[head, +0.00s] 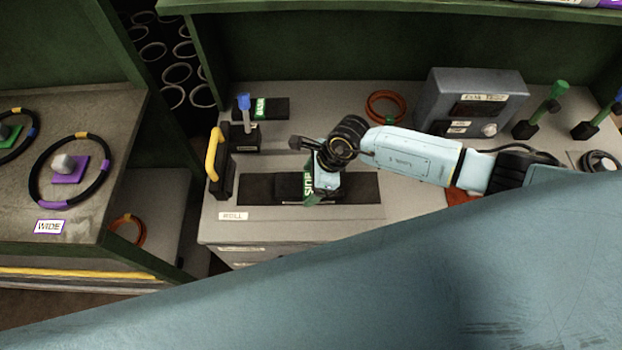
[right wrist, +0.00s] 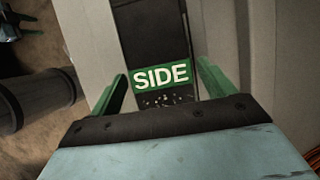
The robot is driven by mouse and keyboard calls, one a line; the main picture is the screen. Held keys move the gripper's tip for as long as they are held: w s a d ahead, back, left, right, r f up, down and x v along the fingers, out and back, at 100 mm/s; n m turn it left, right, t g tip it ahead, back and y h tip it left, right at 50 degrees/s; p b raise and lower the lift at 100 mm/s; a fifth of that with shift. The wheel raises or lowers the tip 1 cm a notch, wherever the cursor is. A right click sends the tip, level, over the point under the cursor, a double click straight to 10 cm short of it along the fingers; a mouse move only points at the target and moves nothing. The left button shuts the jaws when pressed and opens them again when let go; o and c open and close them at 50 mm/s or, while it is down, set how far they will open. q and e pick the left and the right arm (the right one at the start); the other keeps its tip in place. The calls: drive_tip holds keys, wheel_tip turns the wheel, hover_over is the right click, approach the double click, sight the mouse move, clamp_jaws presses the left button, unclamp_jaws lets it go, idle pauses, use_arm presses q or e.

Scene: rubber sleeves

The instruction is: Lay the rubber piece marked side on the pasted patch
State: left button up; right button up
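My right gripper (right wrist: 163,75) looks open, with a finger on each side of the piece and narrow gaps visible. I cannot tell whether the piece is fully flat.
A yellow-handled tool (head: 215,160) stands left of the strip, with a blue-topped tool (head: 244,118) behind it. A grey box (head: 470,103) stands at the back right, beside an orange ring (head: 386,106). A side table (head: 110,125) with rings is at the left.

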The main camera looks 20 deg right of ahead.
drive_tip(key=shift+o, duration=0.5)
drive_tip(key=shift+r, duration=0.25)
drive_tip(key=v, duration=1.1)
drive_tip(key=shift+d+r, duration=0.25)
drive_tip(key=shift+r, duration=0.1)
drive_tip(key=shift+s, duration=0.1)
